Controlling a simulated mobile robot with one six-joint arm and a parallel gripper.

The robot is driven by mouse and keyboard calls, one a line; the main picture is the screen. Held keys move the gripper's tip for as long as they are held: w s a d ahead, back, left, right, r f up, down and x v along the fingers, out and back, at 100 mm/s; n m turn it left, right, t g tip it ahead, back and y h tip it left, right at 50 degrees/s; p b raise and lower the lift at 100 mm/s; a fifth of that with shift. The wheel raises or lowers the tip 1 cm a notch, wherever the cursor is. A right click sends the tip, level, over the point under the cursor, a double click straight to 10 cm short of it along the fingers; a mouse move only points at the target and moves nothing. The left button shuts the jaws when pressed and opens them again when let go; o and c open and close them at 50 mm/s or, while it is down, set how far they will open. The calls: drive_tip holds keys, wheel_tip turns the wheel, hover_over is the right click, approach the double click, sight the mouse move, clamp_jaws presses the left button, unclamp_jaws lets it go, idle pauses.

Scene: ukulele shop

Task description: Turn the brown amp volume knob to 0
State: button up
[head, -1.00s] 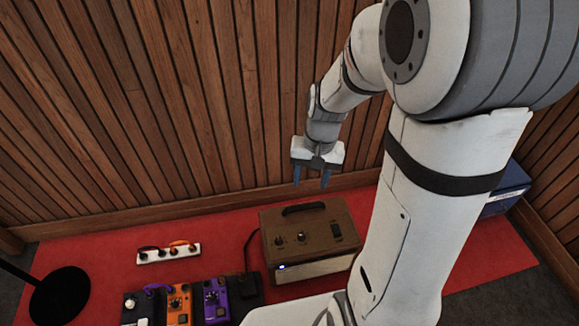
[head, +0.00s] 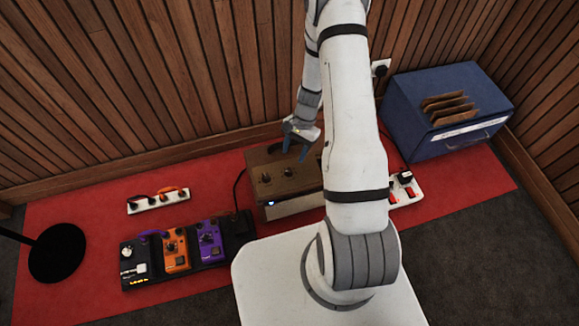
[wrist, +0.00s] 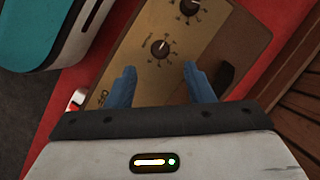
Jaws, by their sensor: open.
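The brown amp (head: 257,160) stands on the red carpet against the slatted wall, its right part hidden behind my arm. Two dark knobs show on its panel, a left one (head: 265,178) and a right one (head: 288,171). In the wrist view one knob (wrist: 160,48) lies just beyond my fingertips, roughly centred between them, and another knob (wrist: 188,6) is at the top edge. Both have dial marks around them; I cannot read which is volume. My gripper (head: 294,151) is open and empty above the amp. Its blue fingers (wrist: 158,69) point at the panel, apparently touching no knob.
A pedalboard (head: 135,284) with orange (head: 175,253) and purple (head: 210,242) pedals lies front left. A small white strip (head: 158,202) lies behind it. A round black stand base (head: 57,252) is far left. A blue cabinet (head: 405,105) and power strip (head: 407,190) are right.

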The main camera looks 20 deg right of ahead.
sight(289, 170)
drive_tip(key=b+x, duration=0.3)
drive_tip(key=x, duration=0.4)
drive_tip(key=shift+a+f, duration=0.1)
drive_tip(key=shift+f, duration=0.05)
drive_tip(key=c, duration=1)
drive_tip(key=shift+n+p, duration=0.4)
drive_tip(key=shift+n+g, duration=0.3)
drive_tip(key=o, duration=1)
